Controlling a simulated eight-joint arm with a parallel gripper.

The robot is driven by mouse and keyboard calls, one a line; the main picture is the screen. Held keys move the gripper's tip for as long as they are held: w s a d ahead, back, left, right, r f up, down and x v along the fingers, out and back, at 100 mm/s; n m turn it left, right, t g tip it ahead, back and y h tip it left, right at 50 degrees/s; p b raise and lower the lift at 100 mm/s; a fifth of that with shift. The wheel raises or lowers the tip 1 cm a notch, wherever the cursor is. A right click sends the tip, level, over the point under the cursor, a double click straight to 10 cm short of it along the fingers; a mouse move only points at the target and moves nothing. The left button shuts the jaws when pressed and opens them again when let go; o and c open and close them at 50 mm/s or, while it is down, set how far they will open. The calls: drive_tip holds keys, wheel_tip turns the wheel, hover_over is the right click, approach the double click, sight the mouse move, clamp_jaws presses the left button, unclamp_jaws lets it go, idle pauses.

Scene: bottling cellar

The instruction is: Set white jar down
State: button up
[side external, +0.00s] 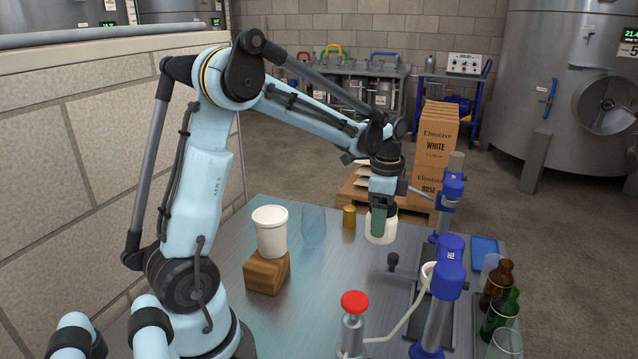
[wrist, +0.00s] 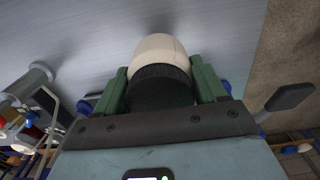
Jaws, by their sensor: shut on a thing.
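The white jar (side external: 389,229) is at the far part of the metal table, with my gripper (side external: 379,222) coming down on it from above. In the wrist view, the jar (wrist: 160,46) has a pale body and a black ribbed lid (wrist: 160,85). The green fingers of my gripper (wrist: 158,72) are shut on it, one on each side. The jar looks upright and its bottom is close to the table top (side external: 330,265). I cannot tell whether it touches the table.
A white tub (side external: 270,232) stands on a wooden block (side external: 267,272) at left. A clear glass (side external: 313,226) and a small amber cylinder (side external: 349,217) are left of the jar. Blue-headed stands (side external: 451,283), a red-topped pump (side external: 354,303) and bottles (side external: 500,312) occupy the right and front.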

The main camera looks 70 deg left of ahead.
drive_tip(key=a, duration=0.1)
drive_tip(key=a+f, duration=0.2)
drive_tip(key=shift+w+a+f, duration=0.2)
drive_tip(key=shift+w+a, duration=0.05)
drive_tip(key=shift+f, duration=1.85)
drive_tip(key=shift+f, duration=0.1)
drive_tip(key=o, duration=1.1)
drive_tip(key=shift+o, duration=0.2)
